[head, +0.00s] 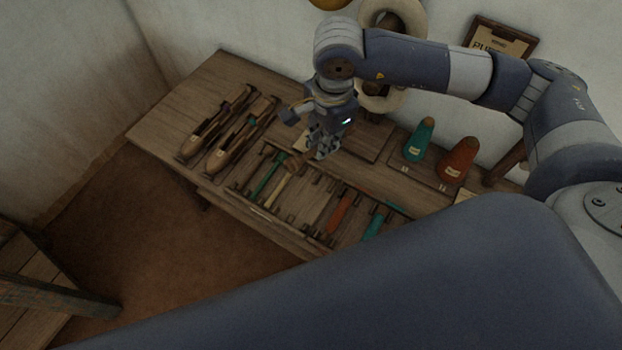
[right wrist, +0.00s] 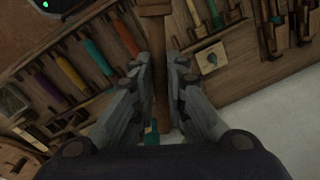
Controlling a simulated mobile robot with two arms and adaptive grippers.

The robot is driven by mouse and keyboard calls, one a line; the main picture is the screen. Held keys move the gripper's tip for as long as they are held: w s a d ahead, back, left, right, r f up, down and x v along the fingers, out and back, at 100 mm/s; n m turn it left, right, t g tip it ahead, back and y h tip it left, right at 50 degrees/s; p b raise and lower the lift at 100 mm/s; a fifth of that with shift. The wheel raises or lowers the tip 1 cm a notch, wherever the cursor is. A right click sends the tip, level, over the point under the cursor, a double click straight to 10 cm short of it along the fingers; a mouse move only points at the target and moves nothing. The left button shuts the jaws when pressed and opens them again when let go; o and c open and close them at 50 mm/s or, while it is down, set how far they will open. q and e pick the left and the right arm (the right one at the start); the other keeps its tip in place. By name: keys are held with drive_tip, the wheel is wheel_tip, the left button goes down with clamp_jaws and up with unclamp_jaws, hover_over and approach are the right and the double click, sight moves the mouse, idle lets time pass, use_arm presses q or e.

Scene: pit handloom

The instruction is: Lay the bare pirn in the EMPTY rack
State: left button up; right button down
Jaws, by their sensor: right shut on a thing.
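My right gripper (head: 318,150) is above the back edge of the pirn rack on the bench. In the right wrist view its fingers (right wrist: 160,75) are closed on both sides of a plain brown wooden pirn (right wrist: 155,42). The pirn shows no thread, and its thick end points away from my palm. The rack (head: 252,208) holds a green pirn (head: 265,176), a cream-coloured one (head: 279,188), a red-orange one (head: 340,212) and a teal one (head: 376,222). A gap without coloured thread (head: 310,205) lies between the cream and red-orange pirns. My left gripper is not in view.
Two wooden shuttles (head: 214,128) lie left of the rack. A teal cone (head: 419,140) and an orange cone (head: 458,160) stand at the back right. A labelled plaque (right wrist: 208,58) lies on the bench. Open floor (head: 150,235) is in front.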

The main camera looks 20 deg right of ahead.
drive_tip(key=f+m+b, duration=0.1)
drive_tip(key=f+m, duration=0.6)
drive_tip(key=m, duration=0.3)
drive_tip(key=a+f+m+g+b, duration=0.1)
drive_tip(key=f+m+b, duration=0.1)
drive_tip(key=f+m, duration=0.6)
drive_tip(key=w+a+f+m+b, duration=0.1)
drive_tip(key=f+m+b, duration=0.1)
drive_tip(key=f+m, duration=0.6)
drive_tip(key=shift+a+m+g+h, duration=0.1)
drive_tip(key=shift+m+g+h, duration=0.1)
drive_tip(key=shift+m, duration=1.15)
drive_tip(key=shift+a+m+g+h, duration=0.1)
drive_tip(key=shift+m+g+h, duration=0.1)
drive_tip(key=shift+m, duration=1.15)
drive_tip(key=shift+f+b, duration=1.4)
drive_tip(key=shift+f, duration=0.35)
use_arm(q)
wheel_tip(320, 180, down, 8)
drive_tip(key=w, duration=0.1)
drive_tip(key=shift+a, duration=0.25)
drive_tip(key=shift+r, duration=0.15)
use_arm(e)
drive_tip(key=c, duration=1.5)
unclamp_jaws()
